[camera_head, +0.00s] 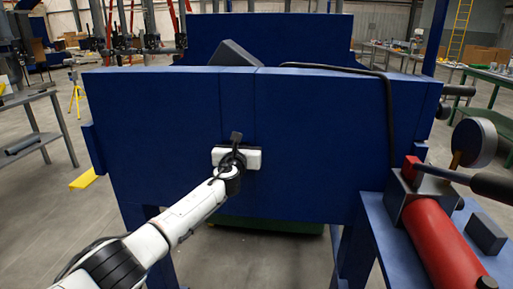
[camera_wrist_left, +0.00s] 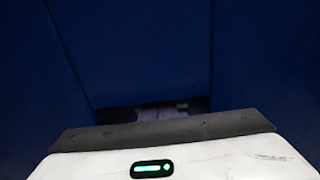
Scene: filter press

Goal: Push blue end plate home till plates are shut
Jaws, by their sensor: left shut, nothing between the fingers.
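The blue end plate (camera_head: 320,140) stands upright and fills the middle of the head view, its broad face toward me. My left arm reaches in from the lower left, and my left gripper (camera_head: 237,150) is at the middle of the plate's face, shut and empty. The fingertips are hidden, so I cannot tell whether they touch the plate. In the left wrist view the gripper body (camera_wrist_left: 165,155) fills the bottom, with dark blue surfaces (camera_wrist_left: 130,55) close in front. The filter plates behind the end plate are hidden. My right gripper is not in view.
At right a blue bench (camera_head: 385,235) carries a red cylinder (camera_head: 440,245), a round gauge (camera_head: 474,142) and a dark lever handle (camera_head: 492,187). A black hose (camera_head: 388,100) hangs over the plate.

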